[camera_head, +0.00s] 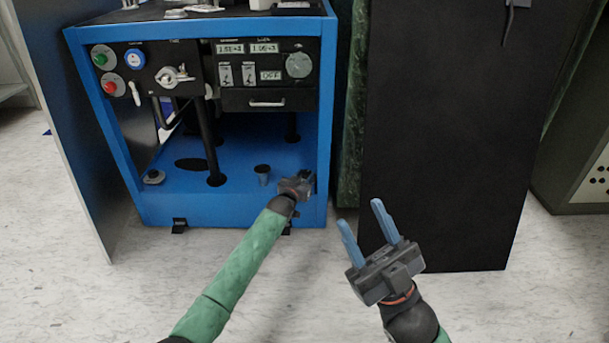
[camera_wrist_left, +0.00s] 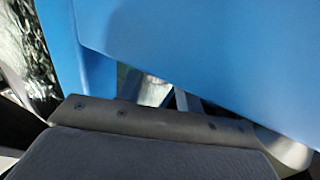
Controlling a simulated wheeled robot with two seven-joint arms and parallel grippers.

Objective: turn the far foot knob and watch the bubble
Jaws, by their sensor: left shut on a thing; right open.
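The blue-framed machine (camera_head: 160,211) stands on the floor. A small round fitting (camera_head: 153,177), possibly the bubble level, sits at the left of its blue deck; the bubble cannot be made out. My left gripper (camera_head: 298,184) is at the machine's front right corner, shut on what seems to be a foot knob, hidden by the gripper. In the left wrist view, the fingers (camera_wrist_left: 166,94) reach behind a blue panel (camera_wrist_left: 220,50), and their tips are hidden. My right gripper (camera_head: 366,232) is open and empty, in front of the black cabinet.
The black cabinet (camera_head: 445,130) stands right of the machine, with a narrow gap between. A control panel (camera_head: 265,75) with knobs and displays is above the deck. A grey panel (camera_head: 65,110) borders the left side. Floor (camera_head: 110,290) in front is clear.

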